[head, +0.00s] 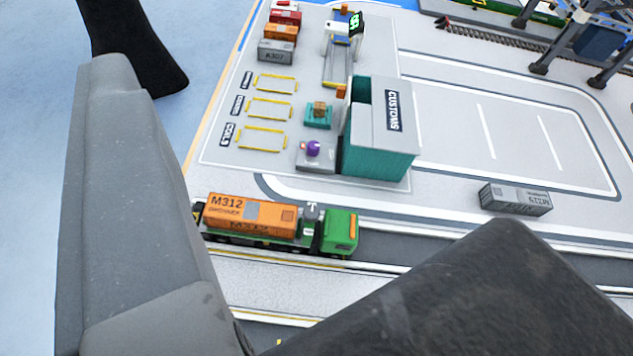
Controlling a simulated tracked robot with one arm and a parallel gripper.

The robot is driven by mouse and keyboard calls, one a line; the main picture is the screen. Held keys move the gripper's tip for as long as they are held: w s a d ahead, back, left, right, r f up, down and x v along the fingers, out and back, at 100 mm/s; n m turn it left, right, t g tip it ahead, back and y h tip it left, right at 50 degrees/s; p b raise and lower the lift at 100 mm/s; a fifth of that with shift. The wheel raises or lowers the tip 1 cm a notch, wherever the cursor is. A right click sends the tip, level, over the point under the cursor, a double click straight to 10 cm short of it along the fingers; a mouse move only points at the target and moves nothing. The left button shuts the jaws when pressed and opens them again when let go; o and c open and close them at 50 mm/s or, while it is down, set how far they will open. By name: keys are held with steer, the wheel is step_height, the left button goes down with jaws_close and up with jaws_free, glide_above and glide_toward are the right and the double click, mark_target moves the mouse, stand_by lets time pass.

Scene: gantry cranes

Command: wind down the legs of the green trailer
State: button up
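The green trailer (262,237) stands on the road at the lower middle-left, coupled behind a green truck cab (340,232) that faces right. An orange container marked M312 (248,213) lies on the trailer. The trailer's legs are too small to make out, so I cannot tell if they are up or down. Large grey and dark parts of my own arm fill the left and lower right foreground, and a black part enters at the top left. I cannot clearly pick out my fingertips or whether they hold anything. No part of me visibly touches the trailer.
A teal-and-grey customs building (379,140) stands behind the truck. A grey container (515,198) lies by the road at the right. Crane legs (560,50) stand at the upper right.

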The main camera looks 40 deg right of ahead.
steer(key=shift+o, duration=1)
steer(key=w+d+f+n+g+p, duration=0.2)
steer(key=w+d+n+g+p, duration=0.15)
steer(key=w+p, duration=0.45)
steer(key=n+g+p, duration=1.2)
steer(key=p, duration=1.3)
glide_above(311, 211)
step_height(311, 211, down, 20)
step_height(311, 211, down, 13)
steer(key=shift+f+p, duration=0.2)
steer(key=shift+p, duration=0.4)
